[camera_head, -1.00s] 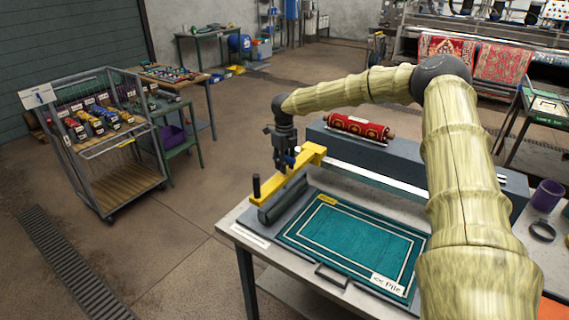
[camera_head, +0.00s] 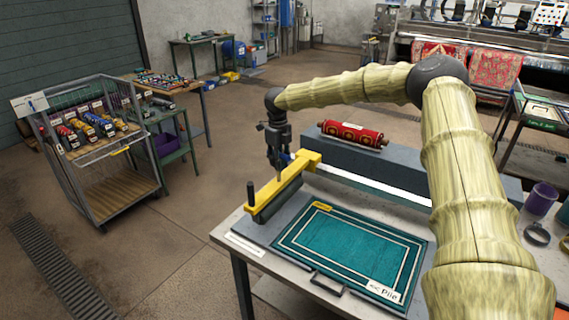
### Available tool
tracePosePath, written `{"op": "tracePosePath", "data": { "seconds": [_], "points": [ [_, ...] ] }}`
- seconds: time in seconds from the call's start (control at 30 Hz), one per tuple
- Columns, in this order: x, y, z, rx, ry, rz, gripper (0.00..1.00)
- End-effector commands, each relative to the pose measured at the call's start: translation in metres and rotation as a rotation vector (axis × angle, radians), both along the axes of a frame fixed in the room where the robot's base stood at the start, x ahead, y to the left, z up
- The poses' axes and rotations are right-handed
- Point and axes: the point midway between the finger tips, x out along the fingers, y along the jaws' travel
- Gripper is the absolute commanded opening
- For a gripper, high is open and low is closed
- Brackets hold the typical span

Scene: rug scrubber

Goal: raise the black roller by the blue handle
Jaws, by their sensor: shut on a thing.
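My gripper (camera_head: 281,163) points down over the yellow arm (camera_head: 268,192) at the left end of the table. It is shut on the blue handle (camera_head: 287,157), of which only a small part shows beside the dark fingers. The dark roller (camera_head: 279,201) hangs lengthwise close under the yellow arm, its top side mostly hidden by that arm. A gap below the roller cannot be made out. A short black post (camera_head: 250,193) stands upright at the yellow arm's near end.
A teal rug (camera_head: 350,246) lies on the table right of the roller. A red patterned roll (camera_head: 352,134) rests on the grey beam (camera_head: 400,167) behind. A wheeled cage cart (camera_head: 92,213) stands at left, with clear floor between it and the table.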

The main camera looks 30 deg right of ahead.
Motion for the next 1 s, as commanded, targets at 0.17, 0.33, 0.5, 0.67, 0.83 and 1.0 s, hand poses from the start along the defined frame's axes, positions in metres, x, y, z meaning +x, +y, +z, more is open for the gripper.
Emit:
{"op": "tracePosePath", "data": {
  "seconds": [0.17,0.33,0.5,0.67,0.83,1.0],
  "points": [
    [0.004,-0.003,0.010,0.000,-0.015,-0.008,0.00],
    [0.004,-0.003,0.010,0.000,-0.015,-0.007,0.35],
    [0.004,-0.001,0.007,0.000,-0.010,-0.003,0.35],
    [0.003,-0.001,0.011,0.001,-0.010,-0.003,0.35],
    [0.002,-0.002,0.032,0.001,-0.011,-0.004,0.35],
    [0.002,-0.003,0.063,0.000,-0.012,-0.005,0.35]
  ]
}}
